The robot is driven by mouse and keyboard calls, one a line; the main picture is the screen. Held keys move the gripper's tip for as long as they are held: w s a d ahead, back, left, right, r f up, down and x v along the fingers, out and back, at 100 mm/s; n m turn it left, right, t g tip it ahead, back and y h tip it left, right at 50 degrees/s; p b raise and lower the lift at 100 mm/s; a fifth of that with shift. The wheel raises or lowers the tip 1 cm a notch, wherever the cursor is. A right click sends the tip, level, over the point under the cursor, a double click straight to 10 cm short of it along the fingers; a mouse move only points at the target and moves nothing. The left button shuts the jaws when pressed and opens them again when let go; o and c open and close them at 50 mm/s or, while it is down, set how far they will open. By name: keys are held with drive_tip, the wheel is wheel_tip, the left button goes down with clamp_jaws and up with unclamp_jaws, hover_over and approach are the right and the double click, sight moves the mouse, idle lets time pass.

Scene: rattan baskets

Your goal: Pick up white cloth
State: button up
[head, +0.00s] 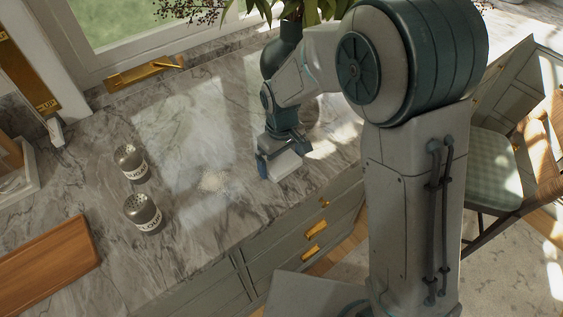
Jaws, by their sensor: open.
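A small, pale, flat patch (214,180) lies on the marble counter, left of my gripper; it looks like the white cloth, but it is too small and washed out to be sure. My gripper (276,170) is open and points down near the counter's front edge, to the right of the patch and apart from it. The space between the fingers is hard to make out, and I see nothing clearly held there. My arm hides part of the counter behind it.
Two labelled shaker jars, a farther one (131,164) and a nearer one (143,212), stand left of the patch. A wooden board (45,265) lies at lower left. A leafy plant (322,10) is behind my arm. A chair (490,168) stands at right.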

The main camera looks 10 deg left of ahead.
sight(283, 162)
drive_tip(key=shift+c, duration=0.3)
drive_tip(key=c, duration=0.6)
drive_tip(key=shift+c, duration=0.2)
drive_tip(key=shift+r, duration=0.15)
drive_tip(key=shift+r, duration=0.25)
drive_tip(key=r, duration=0.2)
drive_tip(key=r+b, duration=0.1)
drive_tip(key=shift+s+d+r, duration=0.1)
drive_tip(key=shift+d+r, duration=0.1)
drive_tip(key=shift+r, duration=0.15)
drive_tip(key=s+d+r+b, duration=0.2)
drive_tip(key=s+d+r, duration=0.4)
drive_tip(key=d, duration=0.3)
drive_tip(key=shift+s+r, duration=0.3)
drive_tip(key=shift+s, duration=0.05)
